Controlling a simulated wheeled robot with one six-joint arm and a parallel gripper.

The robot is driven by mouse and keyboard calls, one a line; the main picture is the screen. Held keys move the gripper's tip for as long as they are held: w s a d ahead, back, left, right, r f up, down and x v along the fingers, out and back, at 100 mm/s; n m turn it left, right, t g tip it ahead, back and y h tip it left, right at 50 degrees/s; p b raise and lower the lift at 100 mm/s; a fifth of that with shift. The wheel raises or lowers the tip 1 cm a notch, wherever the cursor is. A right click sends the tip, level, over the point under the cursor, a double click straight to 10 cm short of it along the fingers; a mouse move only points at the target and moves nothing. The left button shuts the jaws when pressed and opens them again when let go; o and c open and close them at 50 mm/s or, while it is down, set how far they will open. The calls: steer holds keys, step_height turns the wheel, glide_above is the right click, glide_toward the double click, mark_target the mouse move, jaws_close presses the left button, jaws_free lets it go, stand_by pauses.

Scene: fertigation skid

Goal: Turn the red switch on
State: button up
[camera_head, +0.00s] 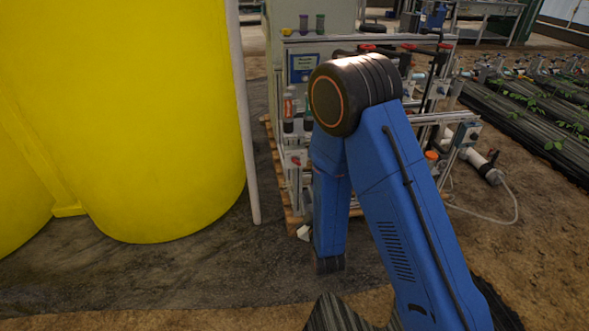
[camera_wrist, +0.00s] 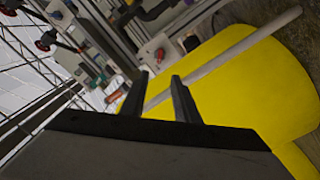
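A small red switch (camera_wrist: 160,54) sits on a light grey box in the wrist view, a little beyond and above my fingertips. What looks like the same red switch (camera_head: 296,161) shows in the head view on the near left side of the skid frame, left of my arm. My gripper (camera_wrist: 158,79) has its two fingers apart with nothing held between them. The fingertips appear short of the switch and not touching it. In the head view my blue arm hides the gripper and part of the skid. The switch's exact position is too small to tell.
A large yellow tank (camera_head: 130,110) stands close on the left, with a pale upright pipe (camera_head: 245,120) beside it. The skid's metal frame (camera_head: 395,119) carries pipes and red-handled valves. Planted rows (camera_head: 530,110) lie at the right. Bare floor (camera_head: 180,270) is free in front.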

mark_target(297, 163)
steer(key=x, duration=1.7)
steer(key=shift+w, duration=0.1)
jaws_close()
